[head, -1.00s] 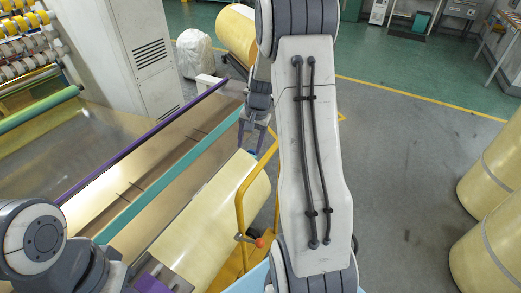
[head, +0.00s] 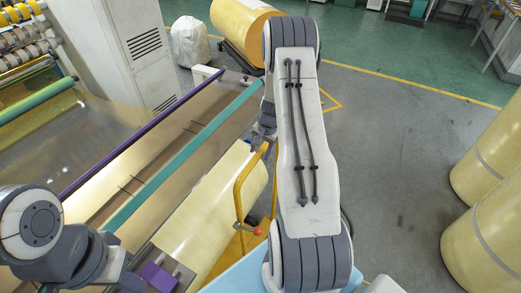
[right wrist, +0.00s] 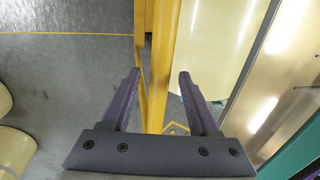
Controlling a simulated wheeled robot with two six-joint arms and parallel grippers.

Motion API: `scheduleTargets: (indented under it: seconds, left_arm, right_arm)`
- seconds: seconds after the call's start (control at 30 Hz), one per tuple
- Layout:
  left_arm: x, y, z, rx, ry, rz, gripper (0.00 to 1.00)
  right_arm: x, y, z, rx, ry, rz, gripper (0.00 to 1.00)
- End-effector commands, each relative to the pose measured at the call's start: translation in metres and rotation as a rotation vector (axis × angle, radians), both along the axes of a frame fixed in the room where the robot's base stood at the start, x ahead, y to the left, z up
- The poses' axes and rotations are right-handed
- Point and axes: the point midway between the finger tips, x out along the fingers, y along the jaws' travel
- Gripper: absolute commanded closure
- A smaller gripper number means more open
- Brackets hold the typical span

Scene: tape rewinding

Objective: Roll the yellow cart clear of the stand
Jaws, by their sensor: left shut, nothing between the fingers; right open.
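The yellow cart (head: 239,203) shows as a bent tube frame with an orange knob, beside the right end of a large pale-yellow roll (head: 207,222). My right gripper (head: 264,142) is at the top of the cart's frame. In the right wrist view, its purple fingers (right wrist: 158,95) are open, with a yellow upright between them and gaps beside it. My left gripper (head: 128,281) is shut and empty at the bottom left, partly cut off.
Tall yellow rolls (head: 487,160) stand at the right. Another big roll (head: 240,30) and a white sack (head: 189,41) are at the back. A purple bar (head: 140,134) and teal bar (head: 183,163) cross the machine. The grey floor (head: 390,130) right of my arm is clear.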

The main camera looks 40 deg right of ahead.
Motion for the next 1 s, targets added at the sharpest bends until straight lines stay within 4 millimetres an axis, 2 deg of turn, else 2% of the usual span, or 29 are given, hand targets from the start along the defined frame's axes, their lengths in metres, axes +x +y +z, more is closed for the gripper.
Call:
scheduleTargets:
  seconds: [0.23,0.27,0.4,0.43,1.0]
  left_arm:
    - [0.0,0.0,0.0001,0.0,0.0,0.0,1.0]
    - [0.0,0.0,0.0001,0.0,0.0,0.0,1.0]
    - [0.0,0.0,0.0001,0.0,0.0,0.0,1.0]
    - [0.0,0.0,0.0001,0.0,0.0,0.0,1.0]
    - [0.0,0.0,0.0002,0.0,0.0,0.0,1.0]
  right_arm:
    - [0.0003,0.0,-0.0014,-0.001,0.0,0.001,0.39]
    - [0.0003,0.0,-0.0013,0.0,0.0,0.001,0.43]
    - [0.0002,0.0,-0.0012,0.0,0.0,0.0,0.96]
    - [0.0001,0.0,-0.0011,0.0,0.0,0.0,1.0]
    - [0.0001,0.0,-0.0008,0.0,0.0,0.0,1.0]
